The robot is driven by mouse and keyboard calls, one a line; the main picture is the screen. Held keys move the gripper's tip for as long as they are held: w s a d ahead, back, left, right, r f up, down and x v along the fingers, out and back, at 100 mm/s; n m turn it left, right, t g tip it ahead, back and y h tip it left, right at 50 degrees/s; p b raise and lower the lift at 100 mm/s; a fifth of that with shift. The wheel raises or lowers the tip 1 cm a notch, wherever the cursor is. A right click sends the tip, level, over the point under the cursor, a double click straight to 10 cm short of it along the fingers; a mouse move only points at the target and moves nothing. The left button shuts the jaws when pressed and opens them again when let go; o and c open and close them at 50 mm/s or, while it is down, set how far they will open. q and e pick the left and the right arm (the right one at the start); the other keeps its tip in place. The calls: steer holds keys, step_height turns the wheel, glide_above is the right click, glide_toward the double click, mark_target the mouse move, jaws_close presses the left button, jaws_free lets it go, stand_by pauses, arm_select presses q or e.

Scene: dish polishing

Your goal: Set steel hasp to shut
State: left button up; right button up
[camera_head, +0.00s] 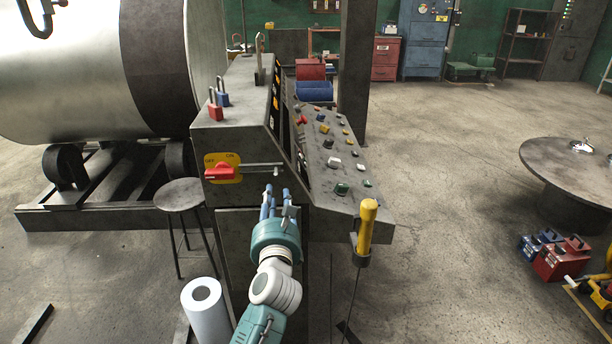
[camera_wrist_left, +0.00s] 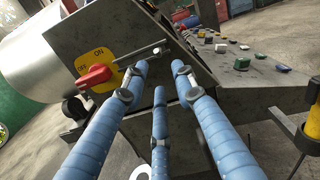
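A thin steel bar that looks like the hasp (camera_head: 262,166) sticks out sideways from the front of the grey console, beside the red rotary switch (camera_head: 220,173) on its yellow ON/OFF plate. In the left wrist view the steel hasp (camera_wrist_left: 140,53) lies just beyond the fingertips, its rounded end towards the console's right edge. My left gripper (camera_head: 275,203) points up at the console front, just below the hasp. Its three blue fingers (camera_wrist_left: 159,82) are spread apart with nothing between them. I cannot tell whether a fingertip touches the bar. My right gripper is not in view.
The console (camera_head: 236,136) carries red and blue padlocks (camera_head: 215,104) on top and a sloped button panel (camera_head: 330,150). A yellow-handled tool (camera_head: 366,226) hangs at its right corner. A stool (camera_head: 180,195) and a white roll (camera_head: 207,312) stand at left.

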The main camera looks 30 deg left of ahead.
mark_target(276, 175)
arm_select(q)
steer(key=x, duration=0.5)
steer(key=p+x, duration=0.1)
steer(key=x, duration=0.3)
steer(key=shift+w+a+r, duration=0.2)
steer(key=shift+w+a, duration=0.05)
steer(key=shift+w, duration=0.1)
steer(key=shift+w+a+p, duration=0.3)
steer(key=shift+w, duration=0.1)
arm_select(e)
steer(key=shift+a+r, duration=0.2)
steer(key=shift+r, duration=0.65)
arm_select(q)
steer(key=shift+f, duration=0.1)
jaws_close()
